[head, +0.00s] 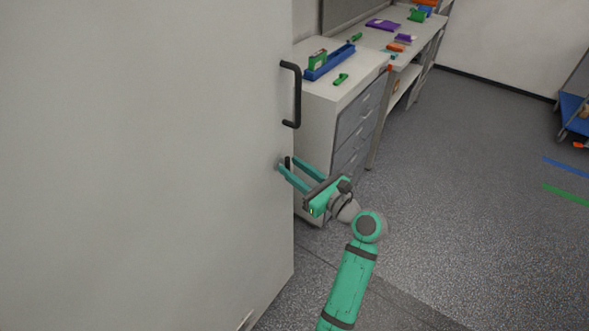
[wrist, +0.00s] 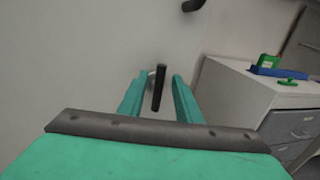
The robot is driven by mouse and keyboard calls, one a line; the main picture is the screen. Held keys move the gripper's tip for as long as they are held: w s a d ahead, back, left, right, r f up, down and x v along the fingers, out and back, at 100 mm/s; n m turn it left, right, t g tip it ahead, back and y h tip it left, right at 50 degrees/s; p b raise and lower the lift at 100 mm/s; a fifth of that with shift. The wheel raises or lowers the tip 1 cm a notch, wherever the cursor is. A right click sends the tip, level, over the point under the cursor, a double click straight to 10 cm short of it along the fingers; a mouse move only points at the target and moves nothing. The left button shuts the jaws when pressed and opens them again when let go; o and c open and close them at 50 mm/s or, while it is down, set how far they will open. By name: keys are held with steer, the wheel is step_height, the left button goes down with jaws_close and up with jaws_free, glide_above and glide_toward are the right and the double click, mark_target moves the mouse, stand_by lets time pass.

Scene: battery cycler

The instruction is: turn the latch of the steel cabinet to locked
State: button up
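The steel cabinet (head: 150,160) is a large pale grey panel filling the left of the head view. A black bar handle (head: 297,95) is on its right edge. Below the handle is the latch (head: 288,163), a small black lever; in the wrist view the latch (wrist: 159,88) stands nearly upright, leaning slightly, on a round light base. My gripper (head: 285,168) is at the cabinet face with its green fingers apart. In the wrist view my gripper (wrist: 160,78) has one finger on each side of the latch, with a gap visible to the right finger. Contact at the left finger is unclear.
A drawer unit (head: 322,95) stands just right of the cabinet, with a blue tray (head: 329,62) and small green items on top. A workbench (head: 412,50) lies behind it. The floor (head: 450,200) to the right is open.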

steer(key=shift+c, duration=0.3)
jaws_close()
steer(key=shift+n, duration=0.3)
steer(key=n, duration=0.3)
steer(key=shift+s+a+f+t+y, duration=0.1)
steer(key=shift+s+f+t+y, duration=0.1)
steer(key=shift+t+y, duration=0.1)
steer(key=n+y, duration=0.1)
steer(key=n, duration=0.4)
steer(key=f+n+g+y, duration=0.1)
steer(key=n, duration=0.5)
steer(key=f+n+g+y, duration=0.1)
steer(key=n, duration=0.4)
steer(key=shift+s+a+y, duration=0.25)
steer(key=shift+s+y, duration=0.05)
steer(key=shift+n, duration=0.4)
